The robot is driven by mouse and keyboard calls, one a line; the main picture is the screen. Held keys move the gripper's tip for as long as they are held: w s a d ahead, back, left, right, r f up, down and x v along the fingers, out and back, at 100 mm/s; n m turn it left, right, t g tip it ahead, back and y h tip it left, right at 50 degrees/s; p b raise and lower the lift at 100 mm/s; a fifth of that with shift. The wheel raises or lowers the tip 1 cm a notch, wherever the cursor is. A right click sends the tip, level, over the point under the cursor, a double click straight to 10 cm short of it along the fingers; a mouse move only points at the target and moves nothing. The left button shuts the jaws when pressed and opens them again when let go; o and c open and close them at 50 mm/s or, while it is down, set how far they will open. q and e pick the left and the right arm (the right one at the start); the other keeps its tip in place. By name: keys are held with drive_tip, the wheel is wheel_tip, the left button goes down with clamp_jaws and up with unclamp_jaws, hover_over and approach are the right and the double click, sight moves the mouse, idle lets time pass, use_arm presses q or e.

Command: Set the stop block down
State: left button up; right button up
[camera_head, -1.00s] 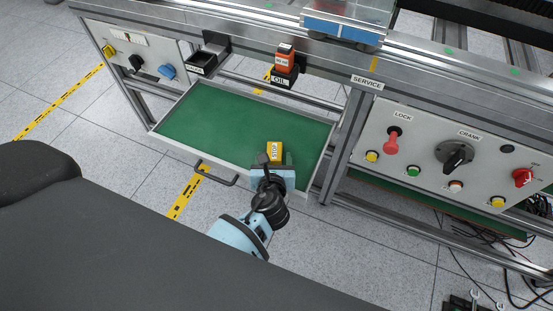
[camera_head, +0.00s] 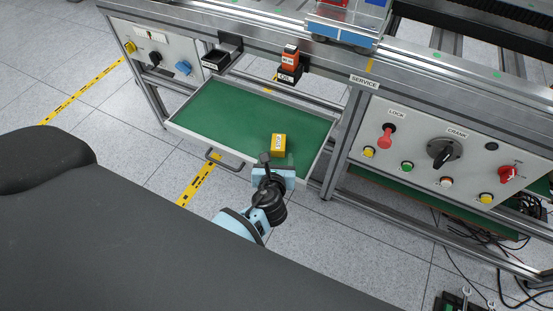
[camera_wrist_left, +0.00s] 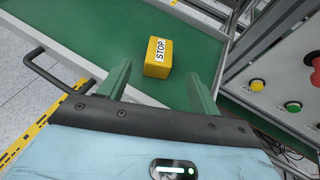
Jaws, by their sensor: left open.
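The stop block (camera_head: 278,144) is a small yellow box with a white STOP label. It rests on the green floor of the pulled-out drawer (camera_head: 215,115), near the drawer's front right. My left gripper (camera_head: 275,163) is open at the drawer's front edge, just short of the block. In the left wrist view the block (camera_wrist_left: 158,58) stands ahead of the two green fingers (camera_wrist_left: 160,88), apart from them. My right gripper is not in view.
The drawer handle (camera_head: 222,163) is left of my left gripper. The control panel (camera_head: 450,165) with lock, crank and buttons is to the right. Most of the drawer floor is clear.

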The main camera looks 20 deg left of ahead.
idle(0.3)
use_arm(q)
drive_tip(key=s+f+n+g+h, duration=0.2)
drive_tip(key=s+f+n, duration=0.35)
drive_tip(key=s, duration=0.45)
drive_tip(key=s+f+n+g+h, duration=0.1)
drive_tip(key=s+f+n+h, duration=0.1)
drive_tip(key=s+f+n, duration=0.6)
drive_tip(key=s+r+n+g+h, duration=0.1)
drive_tip(key=s+r+n, duration=0.2)
drive_tip(key=s+n, duration=0.5)
drive_tip(key=s+d+r+n+g+h, duration=0.1)
drive_tip(key=s+r+n, duration=0.2)
drive_tip(key=s+n, duration=0.5)
drive_tip(key=s, duration=0.8)
drive_tip(key=shift+n+g+h, duration=0.35)
drive_tip(key=shift+g+h, duration=0.05)
